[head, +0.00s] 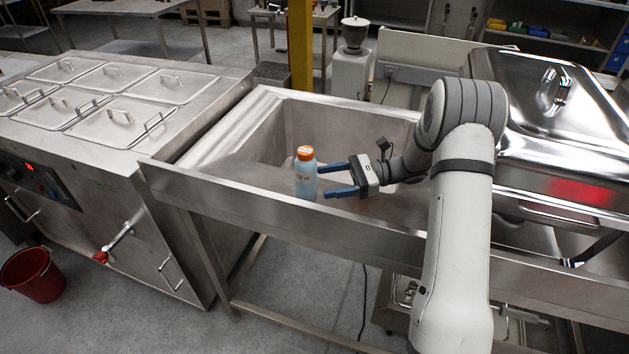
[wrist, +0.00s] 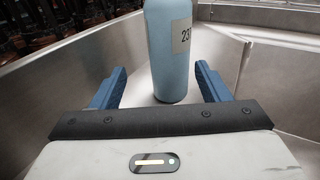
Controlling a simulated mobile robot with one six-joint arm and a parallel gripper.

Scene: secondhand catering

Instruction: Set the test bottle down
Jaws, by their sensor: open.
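The test bottle (head: 306,178) is light blue with an orange cap and a pale label.
A raised steel rim (head: 250,200) runs along the front. A chafing dish (head: 550,110) stands at the right, and a lidded steel counter (head: 110,105) is at the left. A red bucket (head: 33,275) is on the floor.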

